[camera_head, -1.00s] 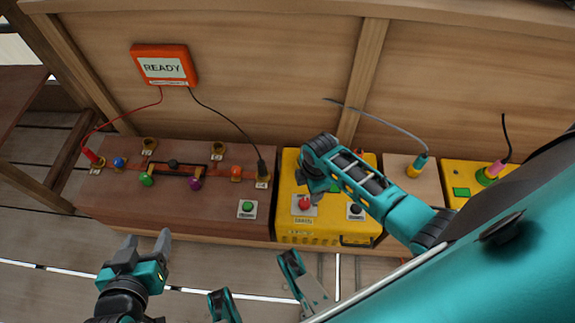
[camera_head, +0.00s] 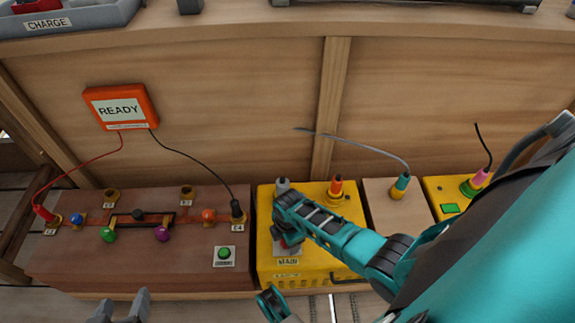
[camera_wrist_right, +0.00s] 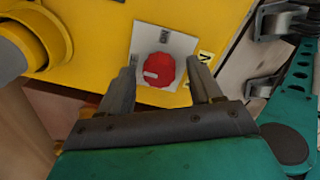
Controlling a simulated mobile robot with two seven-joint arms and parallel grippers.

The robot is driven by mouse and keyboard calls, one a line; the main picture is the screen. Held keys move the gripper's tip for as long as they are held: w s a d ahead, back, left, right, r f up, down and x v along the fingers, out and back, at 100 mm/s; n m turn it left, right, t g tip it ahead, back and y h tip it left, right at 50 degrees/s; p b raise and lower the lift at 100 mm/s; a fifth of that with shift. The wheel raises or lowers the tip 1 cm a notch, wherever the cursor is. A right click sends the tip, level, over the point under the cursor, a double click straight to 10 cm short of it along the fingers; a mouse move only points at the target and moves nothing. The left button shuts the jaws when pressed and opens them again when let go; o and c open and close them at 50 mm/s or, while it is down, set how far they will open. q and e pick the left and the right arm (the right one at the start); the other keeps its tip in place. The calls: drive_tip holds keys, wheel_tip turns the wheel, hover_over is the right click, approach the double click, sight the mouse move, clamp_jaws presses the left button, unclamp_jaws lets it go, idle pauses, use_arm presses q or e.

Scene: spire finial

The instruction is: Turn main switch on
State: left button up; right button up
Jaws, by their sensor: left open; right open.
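The main switch is a red round knob (camera_wrist_right: 159,67) on a pale plate, on the yellow box (camera_head: 345,258). The MAIN label (camera_head: 288,261) shows just below my right gripper in the head view, where the gripper mostly hides the knob. In the right wrist view, my right gripper (camera_wrist_right: 160,72) is open, with one finger on each side of the knob. The fingers are not closed on it, and I cannot tell whether they touch it. My left gripper (camera_head: 122,306) is open and empty at the bottom left, in front of the brown box.
A brown box (camera_head: 70,262) with coloured knobs and a green button (camera_head: 225,254) stands left of the yellow box. Red and black cables run from it to an orange READY display (camera_head: 120,107). An orange-tipped plug (camera_head: 336,187) stands behind the right arm. More boxes stand right.

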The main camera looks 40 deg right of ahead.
drive_tip(key=shift+f, duration=0.15)
drive_tip(key=c, duration=1)
